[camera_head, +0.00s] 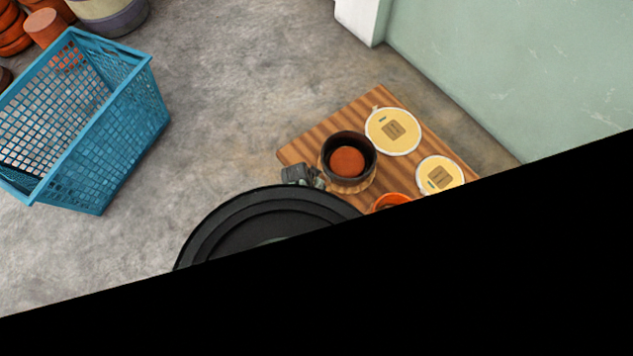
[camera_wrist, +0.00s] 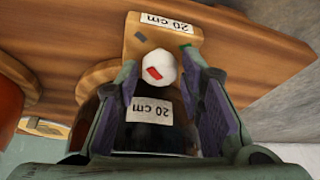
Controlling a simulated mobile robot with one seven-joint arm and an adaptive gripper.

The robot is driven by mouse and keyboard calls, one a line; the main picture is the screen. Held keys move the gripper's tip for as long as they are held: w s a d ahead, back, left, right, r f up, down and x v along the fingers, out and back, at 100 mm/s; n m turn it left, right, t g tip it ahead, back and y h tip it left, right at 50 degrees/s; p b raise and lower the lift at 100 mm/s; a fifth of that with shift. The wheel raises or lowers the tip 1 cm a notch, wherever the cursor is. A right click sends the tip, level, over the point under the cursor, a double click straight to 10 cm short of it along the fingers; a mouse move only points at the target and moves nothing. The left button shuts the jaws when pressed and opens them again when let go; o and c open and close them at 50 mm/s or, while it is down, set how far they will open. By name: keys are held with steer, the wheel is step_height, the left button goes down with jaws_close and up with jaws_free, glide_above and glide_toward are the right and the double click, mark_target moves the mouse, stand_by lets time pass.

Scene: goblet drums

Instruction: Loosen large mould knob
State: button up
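A white knob (camera_wrist: 160,69) with a red mark shows in the wrist view, in front of a wooden block labelled "20 cm". The dark mould (camera_wrist: 148,134), also labelled "20 cm", is partly hidden below it. My gripper (camera_wrist: 161,78) has its fingers apart, one on each side of the knob. I cannot tell whether either finger touches it. In the head view, a dark round mould (camera_head: 373,151) with a reddish-brown centre stands on the wooden table (camera_head: 300,146). The knob cannot be made out there.
Two cream discs (camera_head: 393,131) (camera_head: 440,176) lie on the table's right side. An orange round thing (camera_head: 391,201) is partly cut off at the front. A blue basket (camera_head: 128,131) stands on the floor at left. A green wall (camera_head: 500,65) rises behind the table.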

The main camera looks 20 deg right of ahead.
steer(key=v, duration=1.2)
stand_by(0.3)
